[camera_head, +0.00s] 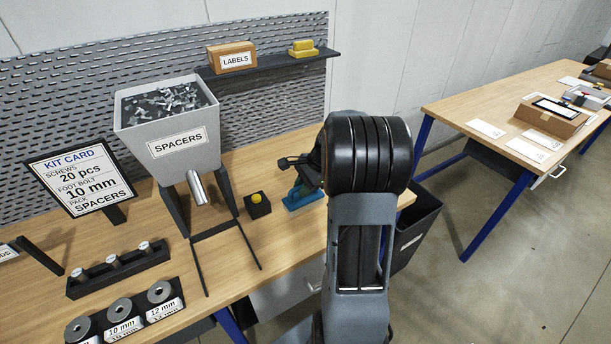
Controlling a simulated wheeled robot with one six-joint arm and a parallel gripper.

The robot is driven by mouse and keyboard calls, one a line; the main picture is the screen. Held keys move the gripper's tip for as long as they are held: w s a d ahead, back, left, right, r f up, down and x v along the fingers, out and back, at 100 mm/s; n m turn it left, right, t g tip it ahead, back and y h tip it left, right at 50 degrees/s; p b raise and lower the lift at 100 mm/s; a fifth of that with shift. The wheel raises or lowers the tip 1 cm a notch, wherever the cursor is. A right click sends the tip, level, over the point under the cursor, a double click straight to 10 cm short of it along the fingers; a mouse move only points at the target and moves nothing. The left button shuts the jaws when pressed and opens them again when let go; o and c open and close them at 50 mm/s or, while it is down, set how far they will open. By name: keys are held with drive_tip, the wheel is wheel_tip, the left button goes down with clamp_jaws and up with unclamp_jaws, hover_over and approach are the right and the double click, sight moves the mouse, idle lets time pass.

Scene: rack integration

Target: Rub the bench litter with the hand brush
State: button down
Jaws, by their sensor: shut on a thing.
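My gripper (292,163) shows at the middle of the head view, partly hidden behind my arm's dark, rounded link. It is shut on the hand brush, whose blue part (305,198) shows just below the fingers, low over the wooden bench top (287,232) near its right end. I cannot tell whether the brush touches the bench. I cannot make out any litter; my arm covers part of the bench there.
A black box with a yellow button (257,205) stands just left of the brush. Left of it is the spacers hopper (166,143) on dark legs. A shelf (270,64) hangs behind. A dark bin (416,228) stands off the bench's right end. A second table (468,106) is at right.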

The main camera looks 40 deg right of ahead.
drive_tip(key=shift+r+p, duration=0.95)
drive_tip(key=shift+r, duration=0.5)
